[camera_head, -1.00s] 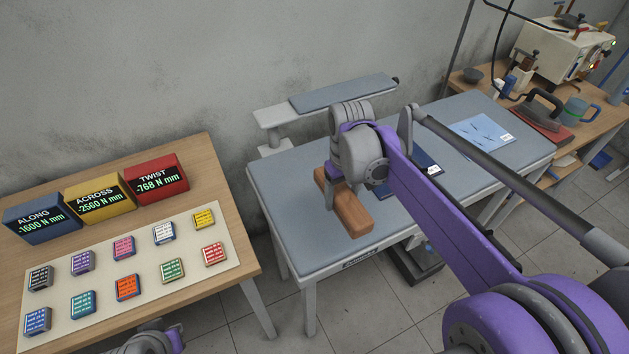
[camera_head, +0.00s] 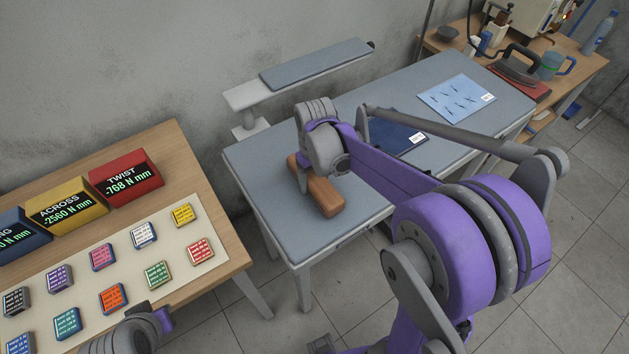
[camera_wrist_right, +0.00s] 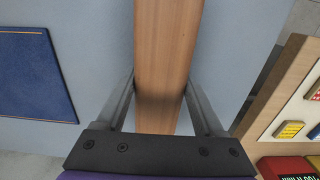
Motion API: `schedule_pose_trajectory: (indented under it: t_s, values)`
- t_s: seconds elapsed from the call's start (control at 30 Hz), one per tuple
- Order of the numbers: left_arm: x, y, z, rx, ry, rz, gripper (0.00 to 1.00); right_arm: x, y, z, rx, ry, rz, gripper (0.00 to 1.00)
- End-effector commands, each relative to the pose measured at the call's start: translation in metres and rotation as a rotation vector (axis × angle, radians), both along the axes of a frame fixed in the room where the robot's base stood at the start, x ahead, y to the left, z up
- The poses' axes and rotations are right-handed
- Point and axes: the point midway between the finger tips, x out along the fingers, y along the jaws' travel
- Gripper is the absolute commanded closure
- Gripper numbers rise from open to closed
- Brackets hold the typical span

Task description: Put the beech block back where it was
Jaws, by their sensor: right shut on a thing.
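The beech block (camera_head: 326,196), a long reddish-brown bar, is at the front left part of the grey-blue padded table (camera_head: 270,190). My right gripper (camera_head: 318,174) is shut on its middle from above. In the right wrist view the two fingers (camera_wrist_right: 160,100) press on both sides of the block (camera_wrist_right: 168,45), which runs lengthwise between them. I cannot tell whether the block rests on the pad or hangs just above it. Part of my left arm shows at the bottom left of the head view, but its fingers do not show.
A dark blue sheet (camera_head: 392,133) and a light blue sheet (camera_head: 457,97) lie on the padded table. A narrow padded board (camera_head: 316,64) stands behind. An iron (camera_head: 518,66) is at back right. The left wooden table (camera_head: 181,157) holds display boxes and several small coloured blocks.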

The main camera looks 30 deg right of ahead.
Motion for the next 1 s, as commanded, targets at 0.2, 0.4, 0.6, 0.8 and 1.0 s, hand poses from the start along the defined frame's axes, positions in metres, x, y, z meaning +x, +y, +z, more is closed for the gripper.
schedule_pose_trajectory:
  t_s: [0.2,0.4,0.6,0.8,1.0]
  values:
    - [0.000,0.000,0.000,0.000,0.000,0.000,1.00,0.000,0.000,-0.007,0.000,0.000,0.000,0.92]
    - [-0.001,0.000,-0.003,0.000,0.002,0.000,1.00,0.000,0.000,-0.009,0.000,0.001,0.000,0.92]
    - [-0.001,0.000,-0.003,0.000,0.003,0.000,1.00,0.000,0.000,-0.010,0.000,0.000,0.000,0.03]
    - [-0.001,0.000,-0.003,0.000,0.002,0.000,1.00,0.000,0.000,-0.010,0.000,0.000,0.000,0.00]
    - [0.000,0.000,0.001,0.000,-0.001,0.000,1.00,0.000,0.000,0.002,0.000,-0.001,0.000,0.00]
